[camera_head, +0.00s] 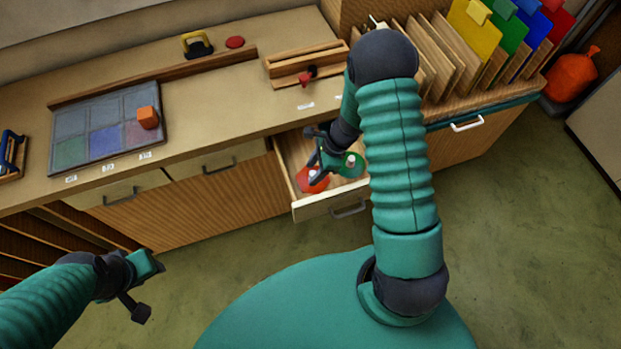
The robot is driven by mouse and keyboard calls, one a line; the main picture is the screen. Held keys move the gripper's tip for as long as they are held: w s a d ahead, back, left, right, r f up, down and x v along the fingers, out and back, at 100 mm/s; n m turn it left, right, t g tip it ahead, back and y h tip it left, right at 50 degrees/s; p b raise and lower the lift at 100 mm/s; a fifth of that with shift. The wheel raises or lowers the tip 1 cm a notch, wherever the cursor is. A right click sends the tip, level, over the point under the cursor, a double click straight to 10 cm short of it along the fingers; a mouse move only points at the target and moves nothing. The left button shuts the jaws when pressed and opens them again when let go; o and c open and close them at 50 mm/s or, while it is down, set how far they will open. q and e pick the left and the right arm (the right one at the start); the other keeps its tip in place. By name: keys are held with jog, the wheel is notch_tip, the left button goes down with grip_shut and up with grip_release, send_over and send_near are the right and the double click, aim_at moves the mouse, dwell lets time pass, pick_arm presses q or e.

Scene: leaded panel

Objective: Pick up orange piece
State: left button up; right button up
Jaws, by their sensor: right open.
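An open drawer (297,204) in the bench front holds a red-orange piece (313,185) with a small pale knob, and a green piece (354,168) lies to its right. My right gripper (318,166) reaches down into the drawer beside the red-orange piece, with its jaws open. The gripper hides part of the piece, and I cannot tell whether it touches it.
On the bench, a grey panel (78,116) with coloured panes carries an orange block (148,117). A wooden rack (440,60) with coloured sheets stands at upper right. A red disc (235,42) and a wooden stand (305,62) sit at the back. The bench middle is clear.

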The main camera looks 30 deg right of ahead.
jog(key=shift+w+f, duration=0.2)
jog(key=shift+f, duration=1.05)
jog(key=shift+w+d+f, duration=0.1)
jog(key=shift+d+f, duration=0.05)
jog(key=shift+d, duration=0.05)
jog(key=shift+a, duration=0.35)
jog(key=c, duration=0.8)
grip_shut()
jog(key=shift+d, duration=0.15)
